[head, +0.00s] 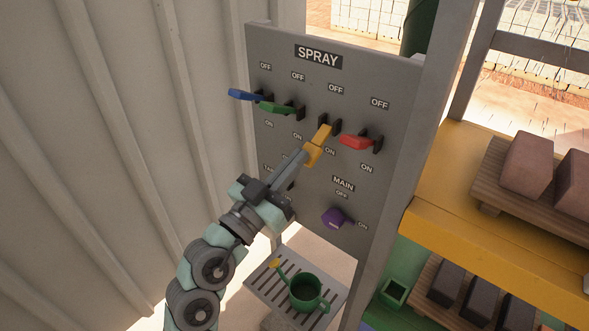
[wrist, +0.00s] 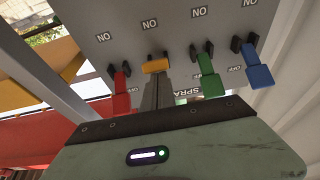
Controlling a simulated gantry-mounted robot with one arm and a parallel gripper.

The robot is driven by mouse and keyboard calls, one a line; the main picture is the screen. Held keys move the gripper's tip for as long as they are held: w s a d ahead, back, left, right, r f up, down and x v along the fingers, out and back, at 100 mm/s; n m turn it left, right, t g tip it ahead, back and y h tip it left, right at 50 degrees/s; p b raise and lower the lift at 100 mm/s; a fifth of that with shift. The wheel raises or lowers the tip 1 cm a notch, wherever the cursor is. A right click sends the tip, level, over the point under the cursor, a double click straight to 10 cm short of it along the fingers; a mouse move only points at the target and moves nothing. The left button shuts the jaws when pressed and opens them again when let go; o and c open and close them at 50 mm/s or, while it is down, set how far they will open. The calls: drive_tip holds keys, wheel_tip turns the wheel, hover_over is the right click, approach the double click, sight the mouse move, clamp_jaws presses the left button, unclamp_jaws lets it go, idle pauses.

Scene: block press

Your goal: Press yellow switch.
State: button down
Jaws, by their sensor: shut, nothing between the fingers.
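The yellow switch (head: 324,134) is a lever in the top row of the grey SPRAY panel, between the green and red levers. In the head view it slopes down more steeply than its neighbours, toward the ON label below. My gripper (head: 307,153) is shut and empty, with its fingertips at the lever's outer end; they look to be touching it. In the wrist view the yellow switch (wrist: 155,66) shows just past the tips of my shut gripper (wrist: 157,78). The fingers may hide part of it.
A blue lever (head: 245,95), a green lever (head: 278,108) and a red lever (head: 355,142) flank it closely. A purple MAIN knob (head: 334,219) sits lower. Yellow shelving with blocks (head: 527,163) is at right.

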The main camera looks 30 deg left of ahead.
drive_tip(key=shift+f, duration=0.15)
idle(0.3)
wheel_tip(320, 180, up, 4)
drive_tip(key=s+p, duration=0.2)
drive_tip(key=v, duration=1)
drive_tip(key=shift+a, duration=0.15)
